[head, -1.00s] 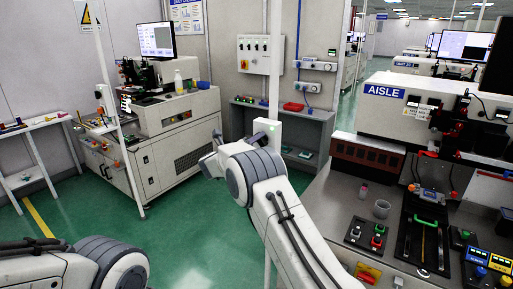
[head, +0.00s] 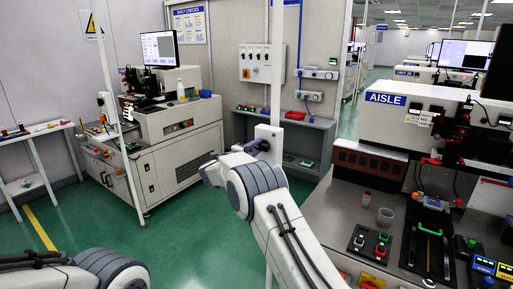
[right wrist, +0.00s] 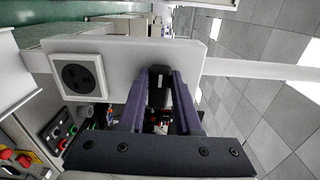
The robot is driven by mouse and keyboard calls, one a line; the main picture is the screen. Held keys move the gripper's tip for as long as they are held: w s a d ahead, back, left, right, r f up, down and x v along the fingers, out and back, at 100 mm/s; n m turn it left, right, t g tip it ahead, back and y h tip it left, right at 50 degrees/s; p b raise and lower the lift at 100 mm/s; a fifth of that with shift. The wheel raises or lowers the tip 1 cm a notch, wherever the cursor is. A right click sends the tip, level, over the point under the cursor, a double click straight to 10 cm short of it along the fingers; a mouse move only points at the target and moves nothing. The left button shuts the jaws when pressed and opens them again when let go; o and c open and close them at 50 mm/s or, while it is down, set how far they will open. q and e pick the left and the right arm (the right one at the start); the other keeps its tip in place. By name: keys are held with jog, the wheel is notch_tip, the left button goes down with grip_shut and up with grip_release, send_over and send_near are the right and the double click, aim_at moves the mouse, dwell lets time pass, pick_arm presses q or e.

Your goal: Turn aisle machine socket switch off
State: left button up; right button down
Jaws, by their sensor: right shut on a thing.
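The aisle machine's socket box (head: 268,131) is pale and sits on a white post beside the machine marked AISLE (head: 400,110). In the right wrist view the box's pale face (right wrist: 118,58) carries a white socket plate with a dark round outlet (right wrist: 80,78). My right gripper (right wrist: 160,82) is at the box, beside the outlet, its dark fingers shut on a small black switch (right wrist: 160,73). The fingers hide part of the switch, so its position cannot be told. In the head view my right gripper (head: 259,145) is small and partly behind its arm. My left gripper is out of view.
The white post (head: 277,80) stands upright close to my right arm. Another machine (head: 175,140) stands at left. Green floor between them is clear.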

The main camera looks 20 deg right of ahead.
jog(key=shift+a+n, duration=0.1)
jog(key=shift+n, duration=0.2)
jog(key=c, duration=0.6)
grip_release()
jog(key=shift+s+a+f, duration=0.1)
jog(key=shift+s+a, duration=0.2)
jog(key=shift+a, duration=0.05)
jog(key=b+v, duration=0.3)
jog(key=v, duration=0.6)
jog(key=shift+s+a, duration=0.2)
